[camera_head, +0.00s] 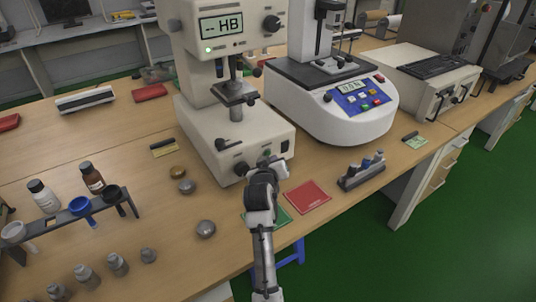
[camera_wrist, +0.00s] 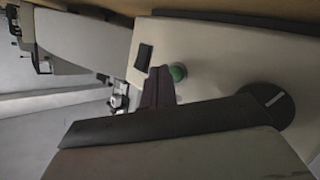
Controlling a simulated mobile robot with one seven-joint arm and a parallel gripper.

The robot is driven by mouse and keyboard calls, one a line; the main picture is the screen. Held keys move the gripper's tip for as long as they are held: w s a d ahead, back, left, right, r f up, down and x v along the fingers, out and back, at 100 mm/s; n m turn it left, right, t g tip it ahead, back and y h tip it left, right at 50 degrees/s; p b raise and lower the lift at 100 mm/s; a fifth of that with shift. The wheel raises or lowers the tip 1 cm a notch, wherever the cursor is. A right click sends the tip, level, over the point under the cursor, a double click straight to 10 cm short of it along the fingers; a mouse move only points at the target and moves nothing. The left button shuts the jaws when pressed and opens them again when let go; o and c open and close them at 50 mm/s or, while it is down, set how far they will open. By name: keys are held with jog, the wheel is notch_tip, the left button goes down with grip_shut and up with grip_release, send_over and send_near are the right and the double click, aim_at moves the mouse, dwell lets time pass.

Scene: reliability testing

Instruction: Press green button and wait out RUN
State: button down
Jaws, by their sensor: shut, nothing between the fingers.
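The large cream hardness tester (camera_head: 215,115) stands on the wooden bench, its screen (camera_head: 221,25) reading "-HB" with a small green light below. The green button (camera_wrist: 177,72) sits on the tester's pale front face in the wrist view, beside a black rectangular switch (camera_wrist: 144,57) and a black knob (camera_wrist: 266,104). My gripper (camera_head: 268,165) is at the tester's lower front, shut and empty, and hides part of that face in the head view. In the wrist view the dark fingertips (camera_wrist: 160,82) are right beside the green button; whether they touch it is unclear.
A second white machine (camera_head: 330,110) with a blue panel stands to the right. A red card (camera_head: 307,197) and a green card (camera_head: 281,216) lie near my arm. A small rack (camera_head: 362,172) is to the right; metal discs (camera_head: 205,229) and a bottle rack (camera_head: 70,215) are left.

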dwell(0.5)
jog(key=shift+w+a, duration=0.25)
jog(key=shift+w, duration=0.1)
jog(key=shift+w+a, duration=0.25)
jog(key=shift+w, duration=0.05)
dwell(0.6)
dwell(0.3)
jog(key=shift+s+d+p, duration=0.4)
jog(key=shift+s+d, duration=0.05)
jog(key=shift+s, duration=0.2)
jog(key=shift+s+d+p, duration=0.4)
jog(key=shift+s+d, duration=0.35)
jog(key=shift+s, duration=0.3)
jog(key=shift+s+d+p, duration=0.4)
jog(key=shift+s+d, duration=0.35)
jog(key=shift+s, duration=0.25)
